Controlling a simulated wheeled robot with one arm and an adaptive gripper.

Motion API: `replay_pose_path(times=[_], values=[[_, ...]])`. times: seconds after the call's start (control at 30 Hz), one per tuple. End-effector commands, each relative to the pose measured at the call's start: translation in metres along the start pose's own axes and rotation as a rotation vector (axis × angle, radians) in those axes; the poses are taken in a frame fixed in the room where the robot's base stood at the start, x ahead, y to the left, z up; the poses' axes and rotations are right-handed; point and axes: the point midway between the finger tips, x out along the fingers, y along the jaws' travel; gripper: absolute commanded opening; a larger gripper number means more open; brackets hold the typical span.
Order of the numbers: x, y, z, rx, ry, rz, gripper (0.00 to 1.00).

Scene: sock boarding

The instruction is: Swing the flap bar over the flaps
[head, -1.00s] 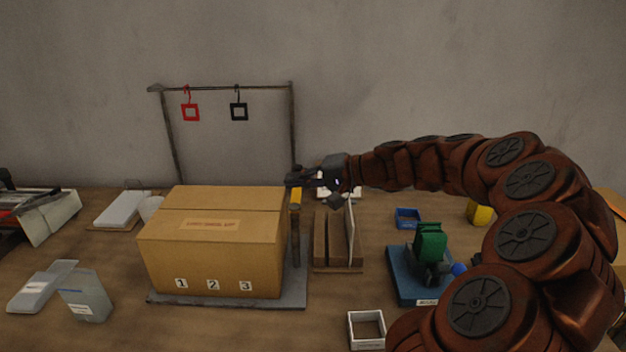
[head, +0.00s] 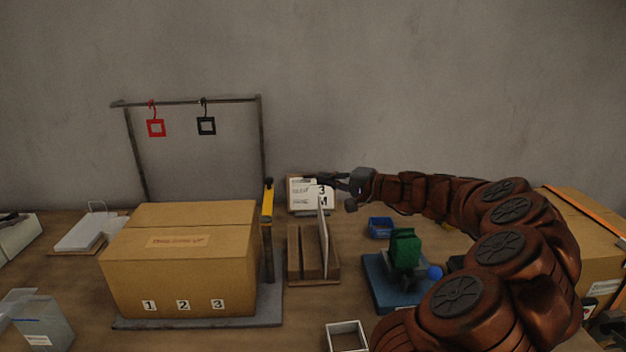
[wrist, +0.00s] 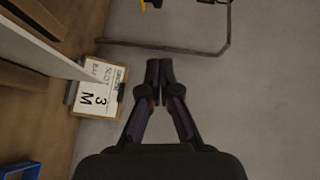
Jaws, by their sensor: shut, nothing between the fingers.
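The cardboard box (head: 180,262) stands on a grey base plate (head: 268,312), its top flaps (head: 190,213) lying flat and closed with a label near the front. The yellow flap bar (head: 267,202) sits on an upright post (head: 268,255) at the box's right side. It points away from me beside the box, not across the flaps. My gripper (head: 308,180) is shut and empty, to the right of the bar and apart from it, in front of a clipboard. The wrist view shows the closed fingertips (wrist: 159,68) facing the grey wall, with a small yellow piece at its top edge.
A hanging rack (head: 190,102) with a red and a black square tag stands behind the box. The clipboard (head: 300,199) reads 3 and M. A wooden slotted holder (head: 305,255), a blue bin (head: 380,227) and a blue stand with a green part (head: 404,247) are right of the box.

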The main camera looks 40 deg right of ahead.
Motion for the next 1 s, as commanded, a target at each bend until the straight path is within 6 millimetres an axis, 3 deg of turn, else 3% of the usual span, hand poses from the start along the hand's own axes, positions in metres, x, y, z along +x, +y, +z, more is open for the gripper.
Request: replay_pose_path(times=[0.53, 0.8, 1.0], values=[[0.090, -0.001, 0.002, 0.000, -0.006, 0.001, 0.00], [0.109, -0.001, 0.025, 0.000, -0.003, -0.001, 0.00], [0.114, -0.001, 0.030, 0.000, -0.003, -0.001, 0.00]])
